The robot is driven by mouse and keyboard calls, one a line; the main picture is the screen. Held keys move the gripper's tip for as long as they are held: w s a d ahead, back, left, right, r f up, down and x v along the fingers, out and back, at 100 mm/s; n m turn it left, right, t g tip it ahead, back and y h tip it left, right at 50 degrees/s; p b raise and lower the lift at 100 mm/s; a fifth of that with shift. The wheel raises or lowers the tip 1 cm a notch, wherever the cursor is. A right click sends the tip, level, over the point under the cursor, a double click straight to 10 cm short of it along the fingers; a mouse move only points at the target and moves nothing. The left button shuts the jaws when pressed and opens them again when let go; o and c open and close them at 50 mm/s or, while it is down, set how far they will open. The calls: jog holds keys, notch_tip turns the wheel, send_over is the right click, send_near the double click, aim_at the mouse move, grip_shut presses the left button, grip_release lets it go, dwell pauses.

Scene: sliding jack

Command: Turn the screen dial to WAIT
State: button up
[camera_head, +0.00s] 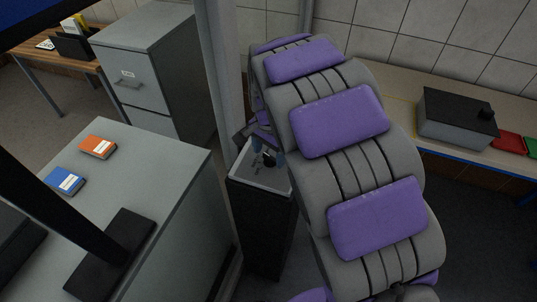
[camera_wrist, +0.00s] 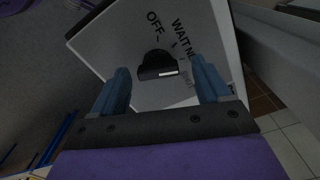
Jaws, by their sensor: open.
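The screen dial (camera_wrist: 157,65) is a black knob with a flat grip and a white mark on a light grey panel (camera_wrist: 105,35). "OFF", "WAIT" and a partly hidden label are printed around it. The white mark lies at the grip's right part, away from "OFF" and "WAIT"; the exact setting is unclear. My gripper (camera_wrist: 160,72) is open, with one blue finger on each side of the knob and gaps between. I cannot tell its depth over the panel. In the head view my gripper (camera_head: 266,152) is above the dark pedestal (camera_head: 262,225), partly hidden by my arm.
A grey cabinet (camera_head: 170,180) with an orange box (camera_head: 98,147) and a blue box (camera_head: 65,181) stands left of the pedestal. A filing cabinet (camera_head: 150,75) and a pole (camera_head: 222,80) are behind. A bench (camera_head: 400,85) with a grey box (camera_head: 455,120) is at right.

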jog(key=shift+d+f, duration=0.15)
jog(key=shift+f, duration=0.15)
jog(key=shift+c, duration=0.3)
jog(key=c, duration=1)
jog(key=shift+r, duration=0.1)
jog(key=n+p, duration=0.2)
jog(key=n, duration=0.1)
jog(key=shift+r, duration=0.1)
jog(key=n+p, duration=0.3)
jog(key=n, duration=0.1)
jog(key=shift+n, duration=0.3)
jog(key=shift+w, duration=0.1)
